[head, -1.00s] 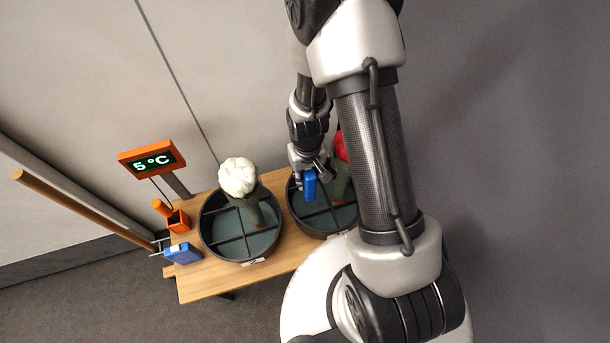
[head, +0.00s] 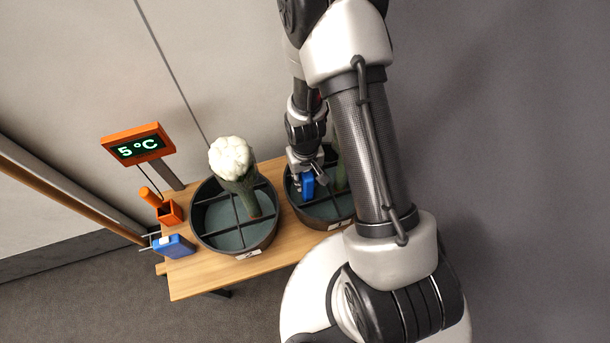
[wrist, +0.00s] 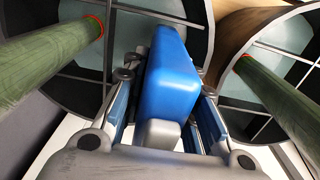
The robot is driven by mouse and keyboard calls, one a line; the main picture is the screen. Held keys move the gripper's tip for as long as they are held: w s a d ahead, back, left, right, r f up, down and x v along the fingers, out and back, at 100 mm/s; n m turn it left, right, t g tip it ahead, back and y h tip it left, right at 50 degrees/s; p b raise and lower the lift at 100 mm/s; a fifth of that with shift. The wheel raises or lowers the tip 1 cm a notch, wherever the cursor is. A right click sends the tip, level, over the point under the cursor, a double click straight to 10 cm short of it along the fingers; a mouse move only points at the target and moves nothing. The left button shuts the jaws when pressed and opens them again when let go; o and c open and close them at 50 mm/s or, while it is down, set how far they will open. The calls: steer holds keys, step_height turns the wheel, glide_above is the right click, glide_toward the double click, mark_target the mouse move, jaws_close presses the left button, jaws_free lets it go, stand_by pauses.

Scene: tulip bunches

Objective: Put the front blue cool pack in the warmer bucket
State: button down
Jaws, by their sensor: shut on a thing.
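My gripper (head: 309,181) is shut on a blue cool pack (head: 307,187). In the wrist view the pack (wrist: 172,75) stands lengthwise between both fingers. In the head view, the pack overlaps the left part of the right bucket (head: 312,220), a dark round tub with dividers; I cannot tell whether it is above or below the rim. The left bucket (head: 197,228) holds a white tulip bunch (head: 230,158). The right bucket has a green stem bundle (head: 341,172), partly hidden by my arm. An orange-framed display (head: 138,146) reads 5 °C.
A second blue pack (head: 174,247) sits at the left end of the wooden table (head: 205,283). A small orange box (head: 170,213) with a handle is beside it. Stem bundles rise in both buckets in the wrist view. The table front is clear.

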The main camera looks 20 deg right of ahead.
steer(key=shift+f+b, duration=2.35)
steer(key=shift+f, duration=0.9)
steer(key=c, duration=1.2)
jaws_free()
steer(key=shift+r, duration=0.1)
step_height(320, 180, up, 12)
steer(key=shift+d+f, duration=0.1)
